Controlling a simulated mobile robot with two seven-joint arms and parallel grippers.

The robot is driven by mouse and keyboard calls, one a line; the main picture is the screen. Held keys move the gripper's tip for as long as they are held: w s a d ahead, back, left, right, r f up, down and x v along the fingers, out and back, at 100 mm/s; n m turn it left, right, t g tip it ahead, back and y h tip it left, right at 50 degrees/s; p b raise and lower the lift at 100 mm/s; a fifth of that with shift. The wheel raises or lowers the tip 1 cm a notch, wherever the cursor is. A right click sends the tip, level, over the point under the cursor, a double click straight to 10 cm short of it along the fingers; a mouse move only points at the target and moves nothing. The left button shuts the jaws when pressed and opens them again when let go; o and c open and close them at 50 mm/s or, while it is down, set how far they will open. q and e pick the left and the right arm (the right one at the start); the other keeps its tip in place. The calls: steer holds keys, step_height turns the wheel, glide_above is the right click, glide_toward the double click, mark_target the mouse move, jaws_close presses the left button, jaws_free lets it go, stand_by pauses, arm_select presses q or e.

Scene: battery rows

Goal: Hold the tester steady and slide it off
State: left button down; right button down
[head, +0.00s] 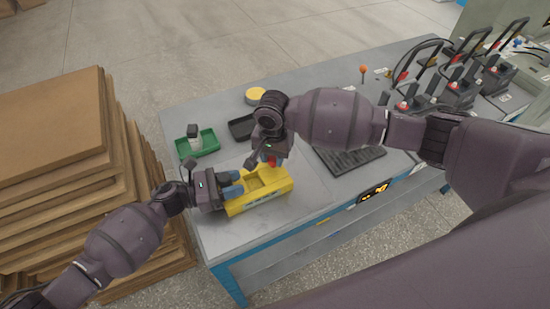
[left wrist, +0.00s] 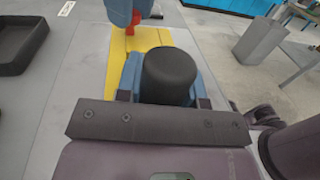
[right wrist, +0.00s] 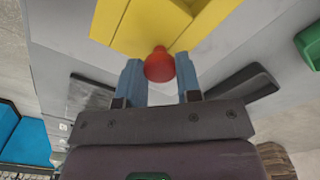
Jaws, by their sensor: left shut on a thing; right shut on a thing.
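The yellow tester (head: 262,198) lies on the grey bench near its front left corner, with a recess in its top. My left gripper (head: 232,185) is shut at the tester's left end. In the left wrist view a black rounded knob (left wrist: 170,72) stands between its blue fingers, with the yellow tester behind it. My right gripper (head: 272,157) comes from above and is shut on a red knob (right wrist: 159,66) at the tester's far side. The red knob also shows in the head view (head: 271,163). The fingers partly hide both grip points.
A black keyboard-like mat (head: 350,160) lies to the right. Stacked brown boards (head: 60,130) stand left of the bench.

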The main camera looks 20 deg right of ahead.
mark_target(273, 158)
arm_select(q)
steer(key=shift+s, duration=0.1)
arm_select(e)
steer(key=shift+w, duration=0.1)
steer(key=c, duration=0.8)
jaws_free()
step_height(273, 158, up, 12)
steer(key=shift+r, duration=0.1)
arm_select(q)
steer(key=c, duration=0.7)
jaws_free()
steer(key=shift+o, duration=0.2)
